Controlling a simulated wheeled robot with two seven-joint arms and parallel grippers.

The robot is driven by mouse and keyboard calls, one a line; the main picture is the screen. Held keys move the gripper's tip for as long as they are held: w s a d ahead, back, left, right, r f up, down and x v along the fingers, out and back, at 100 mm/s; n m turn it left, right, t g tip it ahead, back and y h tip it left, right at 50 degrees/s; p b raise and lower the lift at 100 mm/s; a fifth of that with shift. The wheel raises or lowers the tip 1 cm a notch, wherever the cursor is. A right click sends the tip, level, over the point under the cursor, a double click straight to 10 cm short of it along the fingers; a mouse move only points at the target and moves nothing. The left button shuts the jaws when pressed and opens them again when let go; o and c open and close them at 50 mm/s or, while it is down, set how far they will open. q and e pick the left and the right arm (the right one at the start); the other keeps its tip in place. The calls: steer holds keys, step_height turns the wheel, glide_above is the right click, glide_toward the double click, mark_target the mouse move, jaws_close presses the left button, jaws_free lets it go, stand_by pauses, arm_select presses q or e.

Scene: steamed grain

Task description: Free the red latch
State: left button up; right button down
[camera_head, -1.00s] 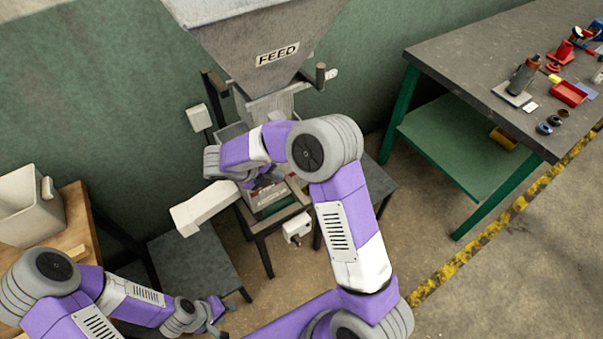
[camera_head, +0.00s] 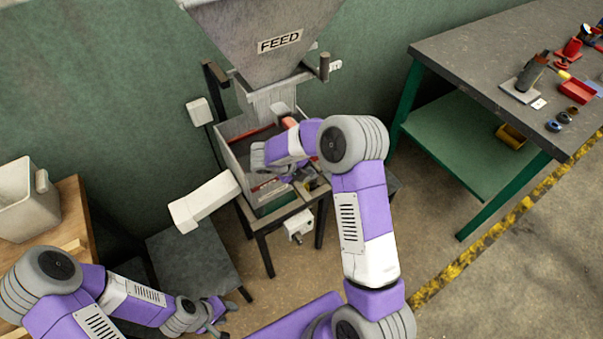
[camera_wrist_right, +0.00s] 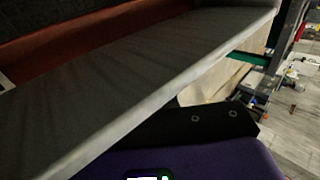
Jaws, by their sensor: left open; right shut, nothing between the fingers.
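A small orange-red piece (camera_head: 289,122) shows under the hopper's outlet, just above my right wrist; I cannot tell whether it is the red latch. A thin red strip (camera_head: 262,186) shows inside the open grey box of the feed machine. My right gripper (camera_head: 300,180) is shut and empty, low over the right part of this box, partly hidden by my own wrist. The right wrist view shows a grey wall edge (camera_wrist_right: 130,85) very close, with a reddish band (camera_wrist_right: 80,35) behind it; no fingers are clear there. My left gripper (camera_head: 218,318) is open and empty at the lower left.
The FEED hopper (camera_head: 265,40) hangs over the box. A pale chute (camera_head: 203,203) sticks out left of the box. A dark low table (camera_head: 195,262) stands at left, a white bin (camera_head: 18,205) beyond it. A workbench (camera_head: 470,60) with small parts stands at right.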

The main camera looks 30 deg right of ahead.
steer(key=shift+d+f+h, duration=0.15)
steer(key=shift+f+h, duration=0.1)
steer(key=shift+h, duration=0.55)
steer(key=shift+d+f, duration=0.1)
steer(key=shift+d, duration=0.05)
steer(key=shift+d+f+p, duration=0.35)
steer(key=shift+d+p, duration=0.05)
steer(key=shift+p, duration=0.3)
steer(key=shift+d+f, duration=0.15)
stand_by(0.4)
steer(key=p+v, duration=0.1)
steer(key=v, duration=0.6)
steer(key=shift+a+r+p, duration=0.2)
steer(key=shift+r+p, duration=0.05)
steer(key=shift+p, duration=0.15)
steer(key=shift+s+f, duration=0.1)
stand_by(0.3)
